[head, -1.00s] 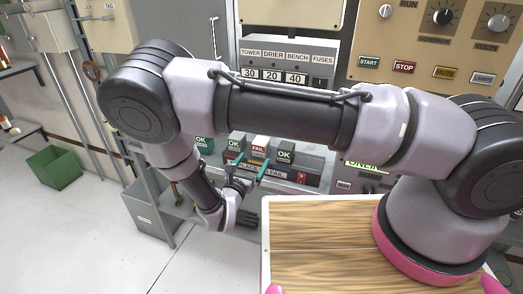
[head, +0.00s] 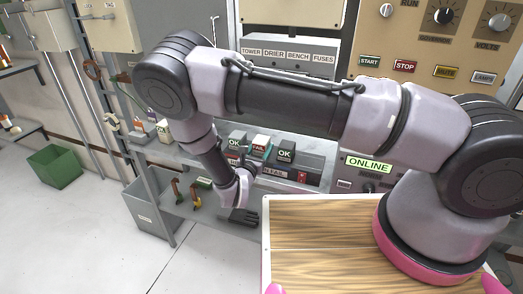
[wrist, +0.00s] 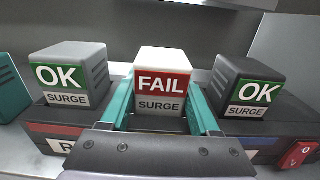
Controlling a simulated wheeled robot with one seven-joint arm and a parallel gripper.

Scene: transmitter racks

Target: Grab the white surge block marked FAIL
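The white surge block marked FAIL (wrist: 161,83) has a red label above a grey SURGE strip. It stands upright in the dark rack (wrist: 45,115), in the middle of the wrist view. In the head view, the FAIL block (head: 260,141) shows just above my wrist. My gripper (wrist: 160,80) has its two teal fingers on either side of the block, one left and one right. The fingers look open around it, with slim gaps beside the block's front. Whether either fingertip touches its sides is not clear. In the head view my arm hides most of the gripper.
A grey OK block (wrist: 75,75) stands close on the left and a dark OK block (wrist: 250,88) close on the right. A teal block (wrist: 10,90) is at the far left. A red switch (wrist: 298,155) sits at the lower right. A wooden-topped tray (head: 330,240) lies in front.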

